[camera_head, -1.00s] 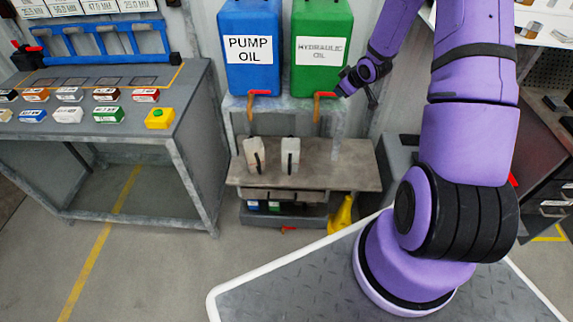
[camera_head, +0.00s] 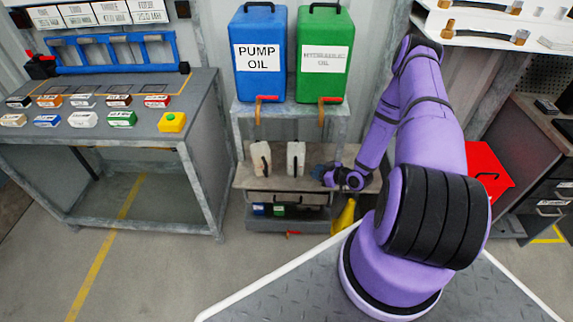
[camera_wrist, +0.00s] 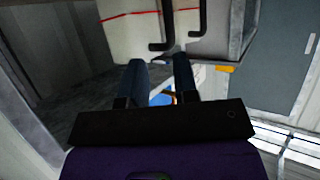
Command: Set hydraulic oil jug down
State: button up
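Two pale jugs with black handles stand upright on the grey bench below the tanks, a left jug (camera_head: 260,158) and a right jug (camera_head: 296,158). Their labels are not readable, so I cannot tell which holds hydraulic oil. My gripper (camera_head: 322,173) is low over the bench, just right of the right jug. In the wrist view my gripper (camera_wrist: 161,68) has its two dark fingers apart, with no jug or handle held between them. Pale jug bodies (camera_wrist: 130,32) with black handles (camera_wrist: 167,25) lie beyond the fingertips.
A blue pump oil tank (camera_head: 261,58) and a green hydraulic oil tank (camera_head: 323,60) stand on the shelf above, with orange taps at their front. A yellow object (camera_head: 345,215) stands beside the bench. A red box (camera_head: 485,168) is to the right.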

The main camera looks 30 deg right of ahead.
aim_at(295, 173)
jog(key=shift+t+y, duration=0.3)
jog(key=w+a+f, duration=0.3)
jog(key=shift+w, duration=0.1)
jog(key=shift+f+x, duration=0.2)
jog(key=shift+x, duration=2.9)
jog(key=shift+d, duration=0.2)
jog(key=shift+c, duration=0.2)
grip_shut()
